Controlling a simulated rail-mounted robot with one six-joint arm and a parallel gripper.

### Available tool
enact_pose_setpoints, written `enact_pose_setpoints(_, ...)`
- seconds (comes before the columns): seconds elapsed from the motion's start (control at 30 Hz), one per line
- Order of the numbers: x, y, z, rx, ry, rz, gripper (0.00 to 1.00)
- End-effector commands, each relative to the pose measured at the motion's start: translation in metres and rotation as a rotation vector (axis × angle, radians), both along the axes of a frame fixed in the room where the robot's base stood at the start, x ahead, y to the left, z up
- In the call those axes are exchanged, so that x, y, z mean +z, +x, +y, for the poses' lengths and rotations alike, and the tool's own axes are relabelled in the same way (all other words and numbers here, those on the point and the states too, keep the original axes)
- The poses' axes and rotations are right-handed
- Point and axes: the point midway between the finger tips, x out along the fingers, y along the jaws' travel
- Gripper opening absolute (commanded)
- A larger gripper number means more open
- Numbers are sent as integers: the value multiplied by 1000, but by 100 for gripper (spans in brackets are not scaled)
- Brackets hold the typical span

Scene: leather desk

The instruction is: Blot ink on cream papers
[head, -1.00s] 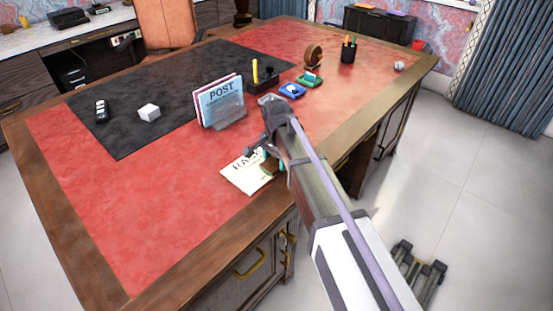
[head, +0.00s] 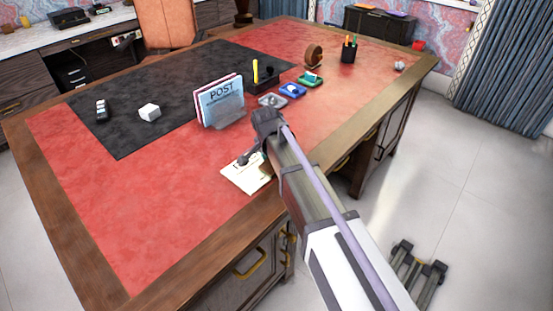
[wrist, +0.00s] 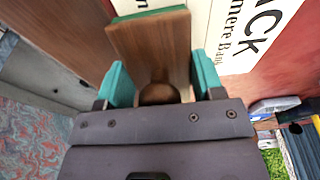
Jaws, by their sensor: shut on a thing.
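A cream paper (head: 240,178) with dark printing lies on the red leather near the front edge of the desk. In the wrist view, cream paper with large black letters (wrist: 252,38) shows beyond my fingers. My gripper (wrist: 161,80) has teal fingers shut on a wooden blotter (wrist: 150,42) with a round knob, which sits between them. The blotter's far end, with a green strip, overlaps the cream paper in the wrist view. Its underside is hidden, so I cannot tell whether it touches the paper. In the head view my arm covers part of the paper and the blotter.
A letter holder marked POST (head: 222,103) stands behind the paper. Grey (head: 271,100), blue (head: 293,90) and green (head: 309,80) pads lie to its right, near a dark pen tray (head: 264,84). The red leather left of the paper is clear.

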Motion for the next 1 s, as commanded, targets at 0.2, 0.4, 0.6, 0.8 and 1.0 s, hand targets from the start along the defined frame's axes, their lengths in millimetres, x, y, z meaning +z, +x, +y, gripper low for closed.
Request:
enact_pose_setpoints(0.2,0,8,-5,-4,116,136,39)
enact_pose_setpoints(0.4,-1,11,-7,-4,181,211,39)
enact_pose_setpoints(0.6,0,12,-10,0,266,308,39)
enact_pose_setpoints(0.8,0,4,-5,1,148,173,39)
enact_pose_setpoints(1.0,-1,1,-3,2,85,100,39)
